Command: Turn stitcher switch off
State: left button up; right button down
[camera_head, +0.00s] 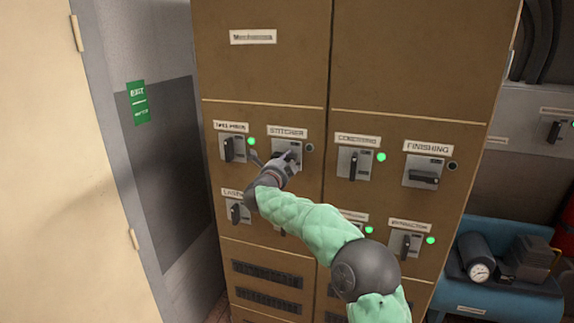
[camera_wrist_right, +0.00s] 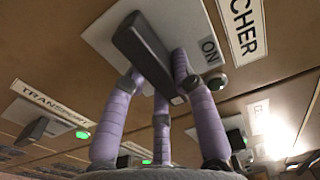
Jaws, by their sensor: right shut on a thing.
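The stitcher switch plate (camera_head: 279,147) is on the brown cabinet, under the STITCHER label (camera_head: 287,132). My right gripper (camera_head: 289,160) is at this switch and hides most of the handle. In the wrist view its purple fingers (camera_wrist_right: 160,95) are closed around the dark handle (camera_wrist_right: 140,52). The plate (camera_wrist_right: 190,25) shows ON. My left gripper is out of view.
Neighbouring switches include one to the left (camera_head: 234,148), the conditioning switch (camera_head: 354,163) and the finishing switch (camera_head: 425,173), whose handle lies horizontal with a dark lamp. Several other lamps glow green.

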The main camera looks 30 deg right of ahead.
dwell(0.4)
jog(key=c, duration=1)
grip_release()
jog(key=shift+a, duration=0.1)
jog(key=v, duration=1.2)
jog(key=shift+f, duration=0.1)
